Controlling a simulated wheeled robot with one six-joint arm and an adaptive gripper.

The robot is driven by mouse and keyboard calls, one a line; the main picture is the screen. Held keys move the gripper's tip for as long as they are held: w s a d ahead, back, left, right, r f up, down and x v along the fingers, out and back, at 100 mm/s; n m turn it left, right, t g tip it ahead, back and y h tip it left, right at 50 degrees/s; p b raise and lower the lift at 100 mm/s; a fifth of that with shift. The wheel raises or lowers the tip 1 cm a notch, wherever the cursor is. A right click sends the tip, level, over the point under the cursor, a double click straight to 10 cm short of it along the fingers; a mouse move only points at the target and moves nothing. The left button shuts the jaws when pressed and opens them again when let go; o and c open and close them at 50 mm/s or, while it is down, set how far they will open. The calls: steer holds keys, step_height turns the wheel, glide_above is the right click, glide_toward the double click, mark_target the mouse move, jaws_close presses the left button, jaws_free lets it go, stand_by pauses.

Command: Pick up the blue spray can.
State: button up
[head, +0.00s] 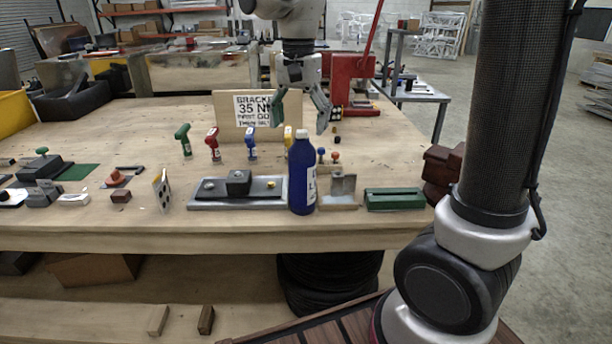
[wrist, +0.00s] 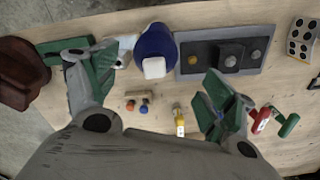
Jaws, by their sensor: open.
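A tall blue can or bottle with a white cap (head: 302,180) stands upright near the table's front edge in the head view. In the wrist view the blue can (wrist: 156,42) shows at the top, its white cap facing the camera. My gripper (head: 299,122) is open and empty, pointing down above the table and farther from the head camera than the can. In the wrist view the can lies ahead of the gap between the fingers (wrist: 160,78), apart from them. A small blue-handled item (head: 251,143) stands farther back, left of the gripper.
A grey plate with blocks (head: 238,203) lies close left of the can. A metal bracket (head: 340,188) and a green block (head: 394,199) are on its right. Small green (head: 184,139) and red (head: 213,143) handled items and a sign board (head: 226,116) stand behind.

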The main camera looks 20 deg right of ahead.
mark_target(302, 153)
steer(key=shift+f+m, duration=0.2)
steer(key=shift+m, duration=0.2)
steer(key=f, duration=0.7)
steer(key=shift+s+d+f, duration=0.2)
steer(key=shift+s+f, duration=0.05)
steer(key=shift+s, duration=0.05)
steer(key=shift+c, duration=0.2)
steer(key=shift+r, duration=0.1)
jaws_close()
